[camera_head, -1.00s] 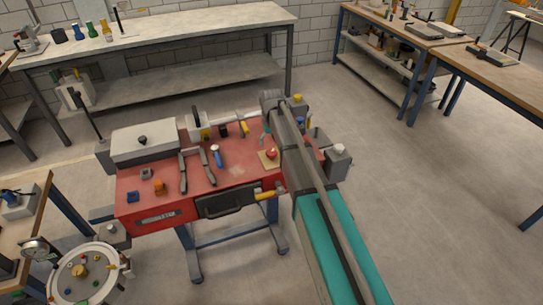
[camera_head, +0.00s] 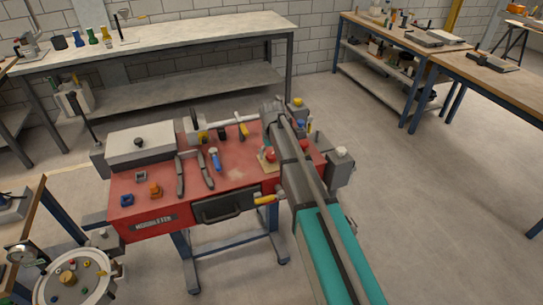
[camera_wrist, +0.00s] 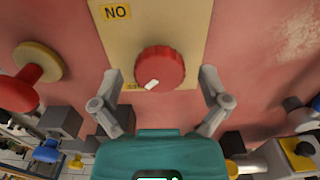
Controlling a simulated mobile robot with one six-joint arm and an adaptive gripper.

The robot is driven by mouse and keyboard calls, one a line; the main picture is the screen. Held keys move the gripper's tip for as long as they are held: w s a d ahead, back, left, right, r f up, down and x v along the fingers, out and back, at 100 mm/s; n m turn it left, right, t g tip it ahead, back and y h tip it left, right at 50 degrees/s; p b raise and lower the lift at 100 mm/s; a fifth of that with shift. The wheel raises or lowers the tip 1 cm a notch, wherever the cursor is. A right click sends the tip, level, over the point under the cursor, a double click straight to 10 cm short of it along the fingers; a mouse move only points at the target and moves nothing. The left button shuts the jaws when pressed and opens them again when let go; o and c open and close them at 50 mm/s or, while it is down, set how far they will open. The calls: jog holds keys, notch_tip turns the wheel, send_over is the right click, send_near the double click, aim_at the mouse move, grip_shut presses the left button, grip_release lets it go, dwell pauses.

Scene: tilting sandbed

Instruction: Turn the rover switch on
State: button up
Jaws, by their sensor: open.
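The rover switch appears to be the round red knob (camera_wrist: 160,68) with a white pointer mark, on a beige plate (camera_wrist: 196,22) lettered "NO" in the wrist view. The pointer points down and slightly left. In the head view the knob (camera_head: 270,156) sits near the right end of the red bench top, partly beside my arm. My gripper (camera_wrist: 161,76) is open, with one grey finger on each side of the knob's lower half. The fingers look apart from the knob. In the head view my arm hides most of the gripper.
The red bench (camera_head: 235,175) holds pliers (camera_head: 180,175), a blue-handled tool (camera_head: 215,160) and a grey box (camera_head: 140,145). A red mushroom-shaped button (camera_wrist: 20,85) stands left of the plate in the wrist view. A yellow-handled part (camera_head: 265,199) juts from the bench front.

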jog(key=c, duration=1.2)
jog(key=shift+o, duration=0.2)
jog(key=shift+m, duration=0.4)
jog(key=m, duration=0.3)
jog(key=shift+m, duration=0.3)
jog(key=m, duration=1.3)
jog(key=shift+m, duration=0.4)
